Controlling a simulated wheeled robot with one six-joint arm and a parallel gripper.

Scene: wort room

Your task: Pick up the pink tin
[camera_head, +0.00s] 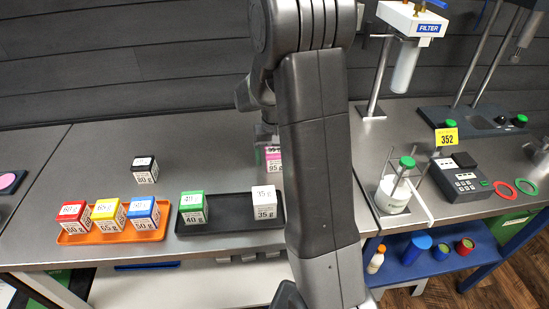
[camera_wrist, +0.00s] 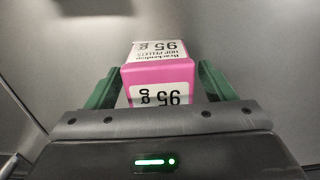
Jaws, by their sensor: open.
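The pink tin (camera_wrist: 158,74) is a small box with white labels reading 95 g. In the wrist view it stands between the two green fingers of my gripper (camera_wrist: 158,88). The fingers are apart, one on each side of the tin; I cannot tell whether either touches it. In the head view the pink tin (camera_head: 273,158) stands on the bench behind the black tray, partly hidden by my arm. My gripper is mostly hidden behind my arm there.
A black tray (camera_head: 232,226) holds a green tin (camera_head: 192,208) and a white tin (camera_head: 265,205). An orange tray (camera_head: 112,236) holds red, yellow and blue tins. A black tin (camera_head: 145,170) stands behind it. A filter stand (camera_head: 372,95) and a meter (camera_head: 461,180) are on the right.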

